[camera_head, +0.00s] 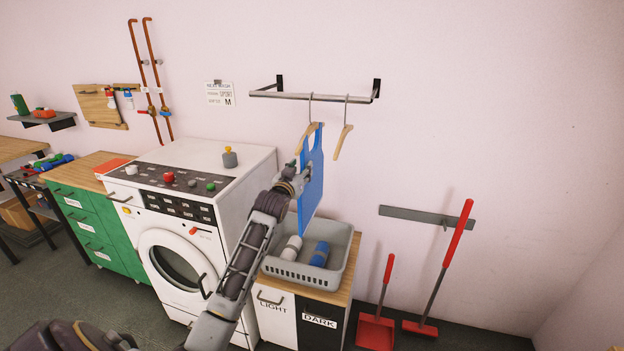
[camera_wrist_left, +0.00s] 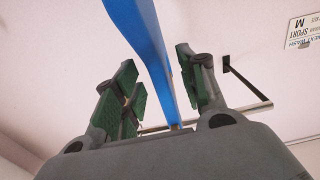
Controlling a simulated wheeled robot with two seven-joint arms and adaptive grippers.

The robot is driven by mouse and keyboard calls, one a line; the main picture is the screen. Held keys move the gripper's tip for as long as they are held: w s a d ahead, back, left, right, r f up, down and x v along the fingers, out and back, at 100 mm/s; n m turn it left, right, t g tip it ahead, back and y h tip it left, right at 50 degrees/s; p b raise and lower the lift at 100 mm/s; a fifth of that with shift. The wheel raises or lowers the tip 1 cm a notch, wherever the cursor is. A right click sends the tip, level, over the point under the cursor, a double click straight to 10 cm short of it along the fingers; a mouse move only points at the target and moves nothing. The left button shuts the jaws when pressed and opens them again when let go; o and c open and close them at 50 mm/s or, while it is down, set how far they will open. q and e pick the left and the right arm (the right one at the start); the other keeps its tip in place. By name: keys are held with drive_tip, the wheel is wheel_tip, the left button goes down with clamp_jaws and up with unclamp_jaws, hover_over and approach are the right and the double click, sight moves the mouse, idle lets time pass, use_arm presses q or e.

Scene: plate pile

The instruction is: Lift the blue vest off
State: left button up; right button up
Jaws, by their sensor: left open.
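The blue vest (camera_head: 312,196) hangs from a wooden hanger (camera_head: 308,133) on the wall rail (camera_head: 318,95), above the grey basket. My left gripper (camera_head: 303,175) is at the vest's left side, around its upper part. In the left wrist view the open fingers of this gripper (camera_wrist_left: 160,88) stand on either side of the blue vest (camera_wrist_left: 150,45), with gaps visible between fingers and cloth. The arm and gripper hide part of the vest's left edge. My right gripper is not in view.
A bare hanger (camera_head: 343,142) hangs to the right on the same rail. Below, a grey basket (camera_head: 345,262) holds a white roll and a blue roll on a cabinet. A washing machine (camera_head: 215,157) stands to the left. A red broom and dustpan (camera_head: 375,332) stand right.

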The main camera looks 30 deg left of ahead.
sight(306, 162)
use_arm(q)
drive_tip(key=shift+w, duration=0.1)
drive_tip(key=shift+r+p+x, duration=0.15)
drive_tip(key=shift+p+x, duration=0.1)
drive_tip(key=shift+x, duration=0.5)
drive_tip(key=shift+r+p+x, duration=0.15)
drive_tip(key=shift+p+x, duration=0.05)
drive_tip(key=shift+x, duration=0.5)
drive_tip(key=shift+w, duration=0.65)
drive_tip(key=shift+w+a, duration=0.2)
drive_tip(key=shift+w, duration=0.2)
drive_tip(key=shift+f, duration=0.1)
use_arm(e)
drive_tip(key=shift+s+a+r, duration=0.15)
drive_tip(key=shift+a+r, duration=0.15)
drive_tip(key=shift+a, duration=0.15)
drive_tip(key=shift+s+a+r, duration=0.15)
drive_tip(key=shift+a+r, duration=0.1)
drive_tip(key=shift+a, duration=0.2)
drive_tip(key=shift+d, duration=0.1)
use_arm(q)
clamp_jaws()
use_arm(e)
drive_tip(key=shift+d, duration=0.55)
